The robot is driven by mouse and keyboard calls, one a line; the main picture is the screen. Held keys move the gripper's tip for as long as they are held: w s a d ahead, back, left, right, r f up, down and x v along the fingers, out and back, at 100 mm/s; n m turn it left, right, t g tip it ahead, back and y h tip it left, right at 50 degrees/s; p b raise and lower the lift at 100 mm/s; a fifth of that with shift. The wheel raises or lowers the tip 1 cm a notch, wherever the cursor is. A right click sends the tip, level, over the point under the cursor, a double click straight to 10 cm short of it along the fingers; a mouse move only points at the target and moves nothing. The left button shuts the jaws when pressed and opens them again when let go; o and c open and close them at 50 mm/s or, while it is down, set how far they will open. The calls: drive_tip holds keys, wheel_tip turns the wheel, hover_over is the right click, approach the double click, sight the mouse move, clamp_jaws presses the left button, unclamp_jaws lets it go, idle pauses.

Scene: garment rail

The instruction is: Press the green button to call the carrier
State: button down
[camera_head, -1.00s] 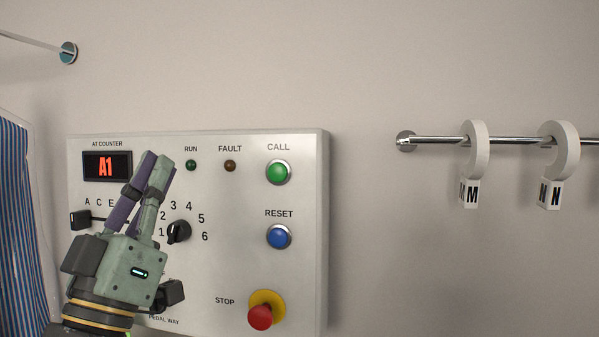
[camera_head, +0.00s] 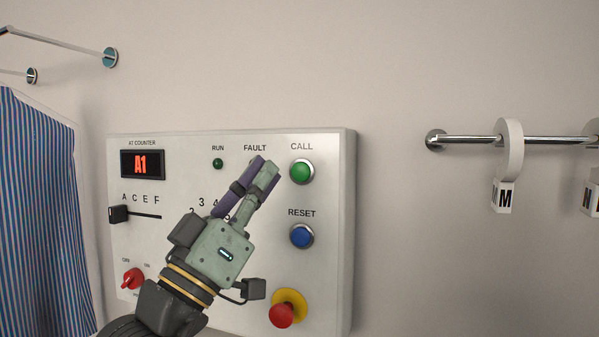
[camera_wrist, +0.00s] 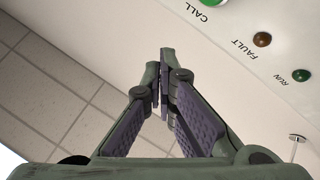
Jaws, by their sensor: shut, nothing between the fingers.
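The green CALL button (camera_head: 301,171) sits at the upper right of the grey control panel (camera_head: 330,270). Its edge also shows at the top of the wrist view (camera_wrist: 213,3). My gripper (camera_head: 267,167) is shut and empty, its tips just left of the green button in the head view and covering the FAULT lamp there. The wrist view shows the closed fingertips (camera_wrist: 163,72) apart from the button in the picture. I cannot tell how far the tips are from the panel.
The blue RESET button (camera_head: 301,236) is below the green one, and the red STOP button (camera_head: 282,314) is lower still. A red switch (camera_head: 132,279) and black slider (camera_head: 119,214) are at left. Striped cloth (camera_head: 40,220) hangs far left; a rail (camera_head: 470,139) runs right.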

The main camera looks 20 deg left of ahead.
sight(286, 173)
drive_tip(key=shift+w+d, duration=0.1)
drive_tip(key=shift+w, duration=3.7)
drive_tip(key=shift+w, duration=0.1)
drive_tip(key=shift+w, duration=0.35)
